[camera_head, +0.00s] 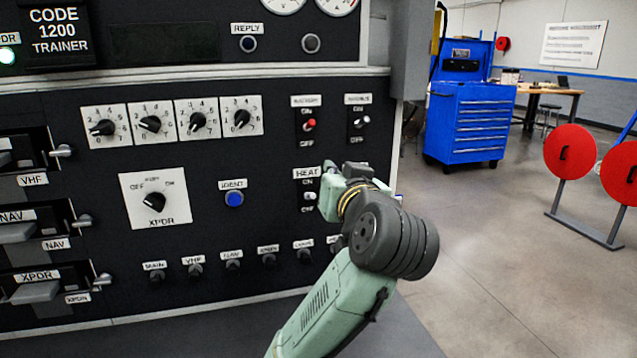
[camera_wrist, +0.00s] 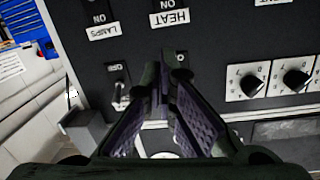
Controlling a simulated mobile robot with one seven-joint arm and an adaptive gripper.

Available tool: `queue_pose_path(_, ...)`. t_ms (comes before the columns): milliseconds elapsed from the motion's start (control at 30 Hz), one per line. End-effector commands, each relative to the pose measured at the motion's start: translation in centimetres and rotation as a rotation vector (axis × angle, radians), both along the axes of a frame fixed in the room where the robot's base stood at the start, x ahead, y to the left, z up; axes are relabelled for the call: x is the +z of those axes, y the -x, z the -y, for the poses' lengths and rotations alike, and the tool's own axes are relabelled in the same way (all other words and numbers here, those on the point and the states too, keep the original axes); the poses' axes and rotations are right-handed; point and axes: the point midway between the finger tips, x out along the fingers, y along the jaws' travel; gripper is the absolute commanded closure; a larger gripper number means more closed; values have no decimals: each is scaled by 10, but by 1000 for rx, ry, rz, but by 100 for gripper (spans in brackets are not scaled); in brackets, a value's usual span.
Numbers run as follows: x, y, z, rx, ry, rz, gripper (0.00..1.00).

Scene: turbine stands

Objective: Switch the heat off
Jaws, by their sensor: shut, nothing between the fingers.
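The HEAT switch (camera_head: 309,196) is a small pale toggle on the black panel in the head view. Its HEAT label (camera_head: 306,172) and ON mark are above it and its OFF mark is below. I cannot tell clearly which way the lever points. My gripper (camera_head: 333,190) is just right of the switch in the head view, with its fingertips hard to make out. In the wrist view the panel appears upside down, and my gripper (camera_wrist: 165,75) is shut and empty. The HEAT label (camera_wrist: 175,18) shows beyond the fingertips; the HEAT lever is not visible there.
A red-tipped toggle (camera_head: 310,123) and another toggle (camera_head: 359,122) are above. A blue button (camera_head: 234,198) and XPDR dial (camera_head: 155,201) are left. A row of small knobs (camera_head: 268,261) runs below.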

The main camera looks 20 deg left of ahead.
Motion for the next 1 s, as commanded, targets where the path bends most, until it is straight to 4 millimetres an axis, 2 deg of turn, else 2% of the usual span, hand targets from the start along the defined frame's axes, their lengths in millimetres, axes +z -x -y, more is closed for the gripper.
queue_pose_path(167,0,-14,-9,4,1,-4,100)
queue_pose_path(567,-6,-85,-51,4,1,-4,100)
queue_pose_path(800,-37,-71,-50,2,1,-2,100)
queue_pose_path(1000,-45,-68,-48,1,0,0,100)
